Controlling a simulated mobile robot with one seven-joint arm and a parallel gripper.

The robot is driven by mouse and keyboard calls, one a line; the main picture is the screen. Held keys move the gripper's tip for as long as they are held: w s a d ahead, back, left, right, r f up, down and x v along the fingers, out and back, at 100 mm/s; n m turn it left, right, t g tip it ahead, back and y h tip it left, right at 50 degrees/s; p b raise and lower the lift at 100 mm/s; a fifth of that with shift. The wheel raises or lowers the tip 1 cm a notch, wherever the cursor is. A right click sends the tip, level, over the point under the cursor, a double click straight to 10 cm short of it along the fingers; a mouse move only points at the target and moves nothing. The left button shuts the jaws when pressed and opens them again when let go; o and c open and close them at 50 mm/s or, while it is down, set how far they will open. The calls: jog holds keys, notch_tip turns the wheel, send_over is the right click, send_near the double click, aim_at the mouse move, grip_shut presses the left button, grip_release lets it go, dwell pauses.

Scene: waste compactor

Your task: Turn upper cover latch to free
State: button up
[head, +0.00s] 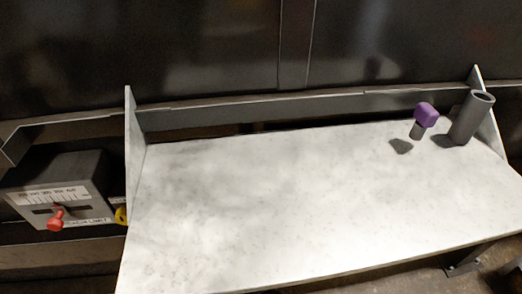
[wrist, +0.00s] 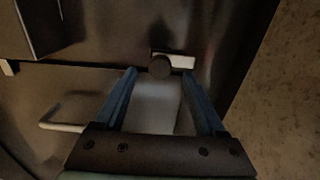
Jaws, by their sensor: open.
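In the wrist view my gripper (wrist: 160,77) is open, with two blue fingers spread apart. A dark round knob (wrist: 159,66) shows between and slightly beyond the fingertips. A small white plate (wrist: 181,61) is behind it on a dark panel. The knob may be the upper cover latch, but no readable label confirms this. I cannot tell how far the fingertips are from the knob, and I see no contact. My gripper does not show in the head view.
A pale worktop (head: 250,210) is mostly clear. A purple-topped knob (head: 426,113) and a grey tube (head: 471,118) stand at its back right. A grey box (head: 62,188) with a red-handled lever (head: 56,219) is at left. A pale bar handle (wrist: 62,127) shows in the wrist view.

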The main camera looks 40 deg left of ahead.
jog(key=b+v, duration=0.1)
jog(key=v, duration=0.7)
jog(key=shift+s+d, duration=0.25)
jog(key=shift+s, duration=0.05)
